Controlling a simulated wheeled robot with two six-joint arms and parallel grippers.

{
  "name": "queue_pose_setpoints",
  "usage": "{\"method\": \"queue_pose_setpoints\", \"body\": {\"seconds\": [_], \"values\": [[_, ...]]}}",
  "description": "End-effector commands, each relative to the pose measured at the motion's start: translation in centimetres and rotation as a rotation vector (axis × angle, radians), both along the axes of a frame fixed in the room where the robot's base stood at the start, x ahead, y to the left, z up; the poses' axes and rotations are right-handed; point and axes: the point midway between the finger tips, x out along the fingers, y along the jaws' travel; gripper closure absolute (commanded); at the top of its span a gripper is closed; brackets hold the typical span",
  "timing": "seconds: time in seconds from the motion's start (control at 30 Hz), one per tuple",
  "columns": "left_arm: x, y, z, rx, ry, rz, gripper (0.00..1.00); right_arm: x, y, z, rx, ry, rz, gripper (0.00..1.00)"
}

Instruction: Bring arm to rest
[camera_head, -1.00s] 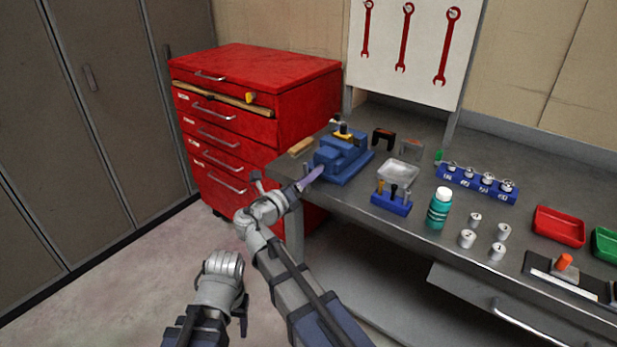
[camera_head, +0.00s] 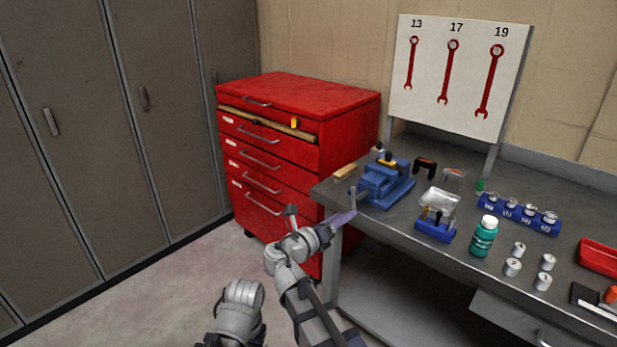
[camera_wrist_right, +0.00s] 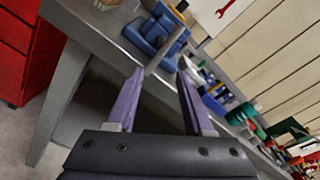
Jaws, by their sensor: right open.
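My right gripper (camera_head: 346,218) has purple fingers and is at the left front corner of the workbench (camera_head: 400,215), close to the blue vise (camera_head: 388,188). The right wrist view shows its two fingers (camera_wrist_right: 160,78) spread apart with nothing held between them. The vise (camera_wrist_right: 155,38) and its grey bar are beyond the fingertips, and contact is not visible. My right arm (camera_head: 305,290) reaches up from the bottom of the head view. Part of my left arm (camera_head: 240,300) shows at the bottom, with its gripper out of sight.
A red drawer cabinet (camera_head: 345,120) stands behind the bench's left end. The bench holds a metal tray (camera_head: 440,200), a teal bottle (camera_head: 483,237), a blue socket rack (camera_head: 520,215) and several small weights. A wrench board (camera_head: 430,80) stands behind. Floor at left (camera_head: 150,295) is clear.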

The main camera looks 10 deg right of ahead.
Motion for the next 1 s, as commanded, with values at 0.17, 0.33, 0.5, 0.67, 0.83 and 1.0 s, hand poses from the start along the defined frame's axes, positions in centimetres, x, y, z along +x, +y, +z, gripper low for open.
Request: {"method": "queue_pose_setpoints", "body": {"seconds": [0.17,0.33,0.5,0.67,0.83,1.0], "values": [[0.0,0.0,0.0,0.0,0.0,0.0,0.44,-2.7,-3.0,-5.2,0.441,-0.228,-0.161,0.48],[0.0,0.0,0.0,0.0,0.0,0.0,0.44,-6.1,-4.1,-11.0,0.906,-0.52,-0.45,0.48],[0.0,0.0,0.0,0.0,0.0,0.0,0.44,-9.6,-3.2,-15.8,1.275,-0.822,-0.843,0.48],[0.0,0.0,0.0,0.0,0.0,0.0,0.44,-12.3,-1.1,-18.7,1.48,-1.068,-1.244,0.48],[0.0,0.0,0.0,0.0,0.0,0.0,0.44,-14.0,1.0,-20.0,1.555,-1.239,-1.577,0.48],[0.0,0.0,0.0,0.0,0.0,0.0,0.44,-15.3,2.8,-20.6,1.557,-1.363,-1.858,0.48]]}}
